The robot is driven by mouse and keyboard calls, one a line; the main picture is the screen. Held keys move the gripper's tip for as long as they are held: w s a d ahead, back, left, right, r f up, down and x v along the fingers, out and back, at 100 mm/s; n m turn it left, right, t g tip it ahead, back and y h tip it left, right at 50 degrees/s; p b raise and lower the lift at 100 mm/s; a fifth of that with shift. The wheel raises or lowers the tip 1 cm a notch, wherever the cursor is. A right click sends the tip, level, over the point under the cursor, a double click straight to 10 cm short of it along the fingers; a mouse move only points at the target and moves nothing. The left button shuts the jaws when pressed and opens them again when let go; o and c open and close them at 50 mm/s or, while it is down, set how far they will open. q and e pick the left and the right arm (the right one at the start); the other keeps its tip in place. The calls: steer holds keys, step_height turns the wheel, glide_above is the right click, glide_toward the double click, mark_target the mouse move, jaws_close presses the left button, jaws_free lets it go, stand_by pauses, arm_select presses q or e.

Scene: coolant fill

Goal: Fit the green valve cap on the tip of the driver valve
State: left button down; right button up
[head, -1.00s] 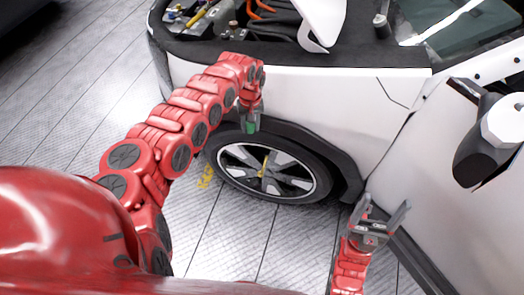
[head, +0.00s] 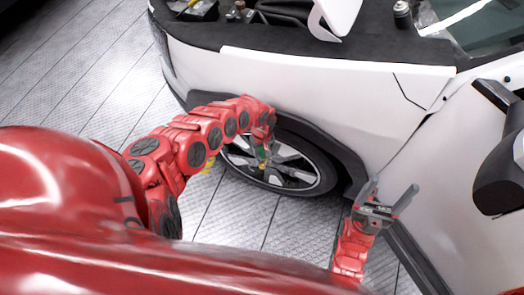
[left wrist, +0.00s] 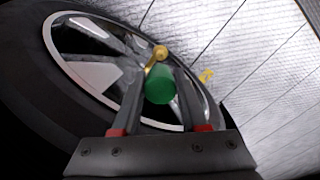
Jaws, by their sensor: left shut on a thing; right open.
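The green valve cap (left wrist: 160,86) is held between the two fingers of my left gripper (left wrist: 159,74) in the left wrist view. The brass-coloured driver valve (left wrist: 157,58) stands out from the wheel just beyond the cap; I cannot tell if they touch. In the head view my left gripper (head: 262,158) is in front of the wheel, with a bit of green at its fingers. The valve is hard to make out there. My right gripper (head: 388,199) is open and empty, right of the wheel beside the car's side.
The wheel (head: 302,176) has a dark tyre and silver spokes, under a black wheel arch (head: 335,147). The white fender (head: 320,95) rises above, and the open door and its mirror (head: 503,160) stand at the right. The grey tiled floor (head: 100,75) is clear at the left.

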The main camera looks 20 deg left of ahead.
arm_select(q)
steer(key=shift+d+r, duration=0.15)
step_height(320, 180, down, 6)
steer(key=b, duration=0.4)
steer(key=shift+s, duration=0.1)
steer(key=shift+p, duration=0.65)
stand_by(1.3)
steer(key=shift+f+b, duration=1.25)
steer(key=shift+f, duration=0.25)
steer(key=shift+r, duration=0.2)
steer(key=shift+r+p, duration=1.05)
steer(key=shift+p, duration=0.3)
steer(key=shift+s, duration=0.1)
